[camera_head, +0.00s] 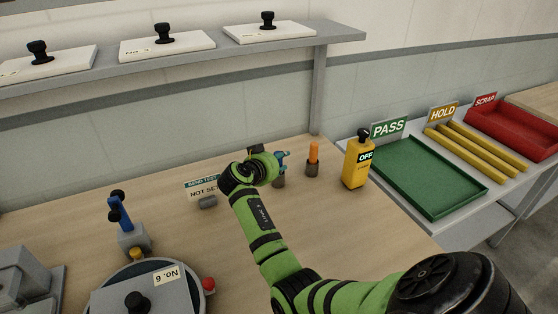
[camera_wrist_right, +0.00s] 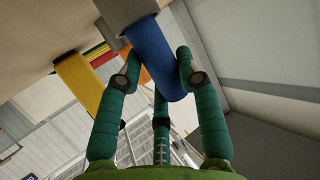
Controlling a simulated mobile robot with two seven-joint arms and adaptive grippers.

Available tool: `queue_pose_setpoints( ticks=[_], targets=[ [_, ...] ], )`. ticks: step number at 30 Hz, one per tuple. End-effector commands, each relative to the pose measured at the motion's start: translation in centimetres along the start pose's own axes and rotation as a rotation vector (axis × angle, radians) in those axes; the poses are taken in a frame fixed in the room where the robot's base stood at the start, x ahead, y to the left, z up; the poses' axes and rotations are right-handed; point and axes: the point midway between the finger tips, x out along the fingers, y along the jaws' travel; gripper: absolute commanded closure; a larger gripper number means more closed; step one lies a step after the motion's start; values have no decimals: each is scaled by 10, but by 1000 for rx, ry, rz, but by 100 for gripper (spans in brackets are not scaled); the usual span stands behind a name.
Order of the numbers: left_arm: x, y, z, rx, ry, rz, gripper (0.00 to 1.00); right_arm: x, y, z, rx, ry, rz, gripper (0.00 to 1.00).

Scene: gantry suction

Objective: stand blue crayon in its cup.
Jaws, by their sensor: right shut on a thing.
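The blue crayon (camera_wrist_right: 153,52) is between the teal fingers of my right gripper (camera_wrist_right: 160,78), which is shut on it. In the right wrist view the crayon's far end meets a grey cup (camera_wrist_right: 122,14); I cannot tell how deep it sits inside. In the head view my right gripper (camera_head: 281,156) is just above that dark grey cup (camera_head: 279,182), and the hand mostly hides the crayon. My left gripper is not in view.
An orange crayon (camera_head: 313,152) stands in a cup (camera_head: 312,169) close to the right. A yellow OFF bottle-like unit (camera_head: 356,168) stands beyond it. A small grey cylinder (camera_head: 207,202) lies left, by a label. The green PASS tray (camera_head: 425,180) is further right.

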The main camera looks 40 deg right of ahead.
Motion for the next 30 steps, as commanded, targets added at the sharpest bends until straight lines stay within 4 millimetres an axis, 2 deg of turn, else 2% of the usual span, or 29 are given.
queue_pose_setpoints(
  ticks=[2, 3, 4, 13, 17, 20, 30],
  targets=[
    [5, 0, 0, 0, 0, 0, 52, 2, 0, 4, 1, 0, 0, 97],
    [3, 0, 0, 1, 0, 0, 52, 1, 0, 2, 1, 0, 0, 48],
    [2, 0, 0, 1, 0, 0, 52, 1, 0, 2, 0, -1, 0, 41],
    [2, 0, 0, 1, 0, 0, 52, 0, 0, 2, 0, -1, 0, 41],
    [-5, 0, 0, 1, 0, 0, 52, -2, 0, -5, 0, 0, 0, 41],
    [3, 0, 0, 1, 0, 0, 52, -16, -2, 1, 2, -2, -4, 41],
    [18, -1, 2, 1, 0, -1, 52, -88, -1, 2, 3, -3, -3, 41]
  ],
)
